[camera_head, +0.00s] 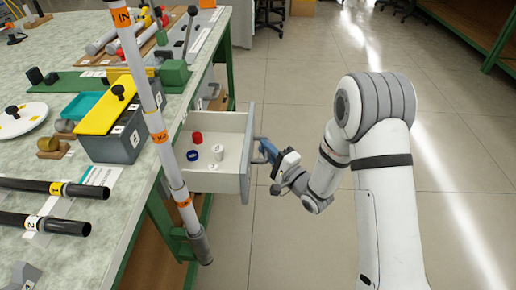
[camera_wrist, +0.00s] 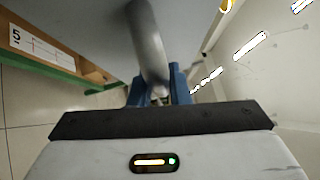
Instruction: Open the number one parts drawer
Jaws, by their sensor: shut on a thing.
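A pale grey drawer (camera_head: 242,165) stands pulled out from the right side of the bench. Inside it lie a red cap (camera_head: 197,138), a blue ring (camera_head: 193,156) and white parts (camera_head: 218,152). I cannot read a number on this drawer. My gripper (camera_head: 267,150) is at the outer face of the drawer front, shut on its handle. In the wrist view the grey curved handle (camera_wrist: 147,45) runs down between my blue fingers (camera_wrist: 160,90). The fingertips' exact contact is partly hidden.
The bench top (camera_head: 40,165) holds black rods, a yellow plate and a grey box. A label with 5 (camera_wrist: 35,50) shows at left in the wrist view. Floor to the right is clear.

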